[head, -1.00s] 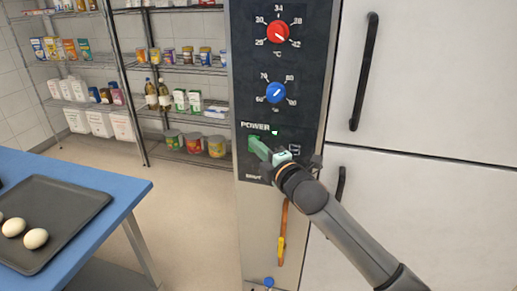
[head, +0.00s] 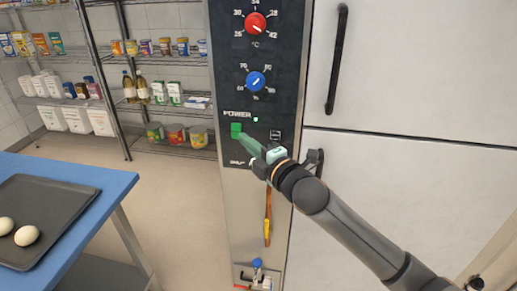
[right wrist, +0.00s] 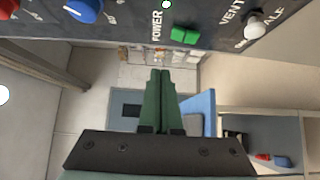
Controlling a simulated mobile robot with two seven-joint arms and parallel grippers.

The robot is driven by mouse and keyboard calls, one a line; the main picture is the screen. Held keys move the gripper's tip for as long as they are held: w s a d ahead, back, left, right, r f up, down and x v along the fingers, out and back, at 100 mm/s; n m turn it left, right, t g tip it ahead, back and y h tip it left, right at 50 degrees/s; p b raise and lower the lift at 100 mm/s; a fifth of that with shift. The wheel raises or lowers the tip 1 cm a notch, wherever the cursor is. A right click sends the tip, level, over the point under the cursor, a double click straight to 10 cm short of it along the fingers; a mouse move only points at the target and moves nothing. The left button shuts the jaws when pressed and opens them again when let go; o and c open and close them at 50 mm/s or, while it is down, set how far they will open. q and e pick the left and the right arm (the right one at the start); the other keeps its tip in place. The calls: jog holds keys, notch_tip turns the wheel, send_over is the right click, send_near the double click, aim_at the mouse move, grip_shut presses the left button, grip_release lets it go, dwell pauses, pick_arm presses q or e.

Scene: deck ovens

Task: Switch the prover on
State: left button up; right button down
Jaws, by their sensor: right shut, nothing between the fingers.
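The prover's dark control panel (head: 290,60) stands in the middle of the head view. Its green power switch (head: 236,130) sits under the POWER label, and a small pale green lamp (head: 255,119) glows beside the label. The switch (right wrist: 185,35) and lamp (right wrist: 166,4) also show at the top of the right wrist view. My right gripper (head: 242,139) has green fingers, shut and empty, with the tips just below and right of the switch. In the right wrist view the fingertips (right wrist: 160,72) look apart from the switch. My left gripper is not in view.
A red knob (head: 255,22) and a blue knob (head: 256,81) are above the switch. White doors (head: 400,70) with dark handles stand to the right. A blue table (head: 100,185) with a dark tray (head: 75,205) is at left. Stocked shelves (head: 165,104) stand behind.

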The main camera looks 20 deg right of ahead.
jog(key=shift+s+d+r, duration=0.15)
jog(key=shift+s+r, duration=0.05)
jog(key=shift+s, duration=0.6)
jog(key=shift+s+d+r, duration=0.1)
jog(key=shift+s+r, duration=0.15)
jog(key=shift+s, duration=0.5)
jog(key=shift+s+d+r, duration=0.15)
jog(key=shift+s+r, duration=0.05)
jog(key=shift+s, duration=0.6)
jog(key=s+a+f+m+g, duration=0.1)
jog(key=s+f+m+g, duration=0.15)
jog(key=f, duration=0.55)
jog(key=s+a+f+m+g, duration=0.1)
jog(key=s+f+m, duration=0.3)
jog(key=f, duration=0.4)
jog(key=s+a+f+m+g, duration=0.1)
jog(key=s+f+m, duration=0.2)
jog(key=f, duration=0.6)
jog(key=s+a+f+m+g+h, duration=0.1)
jog(key=s+a+f+m+g, duration=0.1)
jog(key=s+f+m, duration=0.6)
jog(key=s+f+g, duration=0.1)
jog(key=s+f, duration=0.5)
jog(key=s, duration=0.2)
jog(key=shift+s+a+f+m+g, duration=0.15)
jog(key=shift+m+g, duration=0.2)
